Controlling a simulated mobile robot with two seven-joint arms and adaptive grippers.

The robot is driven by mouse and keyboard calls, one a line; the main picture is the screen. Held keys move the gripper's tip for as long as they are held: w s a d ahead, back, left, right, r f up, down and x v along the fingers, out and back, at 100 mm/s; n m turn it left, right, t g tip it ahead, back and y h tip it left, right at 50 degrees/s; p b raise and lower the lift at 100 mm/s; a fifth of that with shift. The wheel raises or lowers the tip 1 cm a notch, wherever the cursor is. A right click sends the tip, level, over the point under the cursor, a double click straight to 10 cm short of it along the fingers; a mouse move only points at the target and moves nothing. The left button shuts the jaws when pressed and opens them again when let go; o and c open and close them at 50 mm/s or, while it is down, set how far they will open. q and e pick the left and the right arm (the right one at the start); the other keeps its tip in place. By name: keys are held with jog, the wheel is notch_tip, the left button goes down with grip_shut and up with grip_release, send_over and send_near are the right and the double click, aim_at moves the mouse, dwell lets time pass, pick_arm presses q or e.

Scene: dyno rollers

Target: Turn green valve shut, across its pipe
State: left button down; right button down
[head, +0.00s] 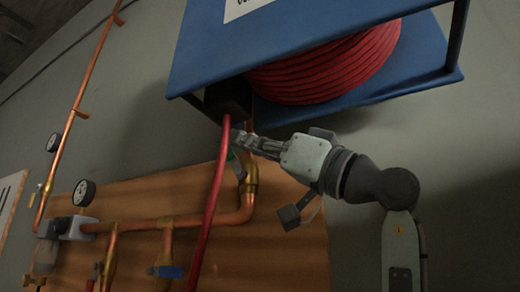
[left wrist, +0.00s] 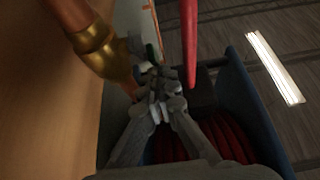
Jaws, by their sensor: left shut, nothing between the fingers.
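The green valve handle (head: 235,160) shows only as a small sliver in the head view, beside the copper pipe and behind the red hose and my gripper. A sliver of green (left wrist: 150,53) also shows in the left wrist view, just past my fingertips. Its angle to the pipe is hard to tell. A brass fitting (head: 251,178) sits on the upright pipe below it; it is large in the left wrist view (left wrist: 106,53). My left gripper (head: 243,143) is shut and empty, close by the handle and pipe; contact is unclear. My right gripper is out of view.
A red hose (head: 212,200) hangs in front of the pipes from a blue reel frame (head: 215,55) above. A wooden board (head: 290,245) carries copper pipes, a gauge (head: 84,193) and a blue handle (head: 167,272). Grey wall lies to the right.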

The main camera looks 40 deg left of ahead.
pick_arm(q)
jog(key=shift+s+a+r+h+p, duration=0.15)
jog(key=shift+a+r+h+p, duration=0.15)
jog(key=shift+h+p, duration=0.3)
jog(key=shift+s+a+f+b, duration=0.1)
jog(key=shift+a+f+b, duration=0.15)
jog(key=shift+a+b, duration=0.3)
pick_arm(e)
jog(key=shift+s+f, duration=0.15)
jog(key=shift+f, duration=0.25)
pick_arm(q)
jog(key=shift+t, duration=0.4)
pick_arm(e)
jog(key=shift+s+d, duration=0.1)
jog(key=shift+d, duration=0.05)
pick_arm(q)
jog(key=v, duration=1.2)
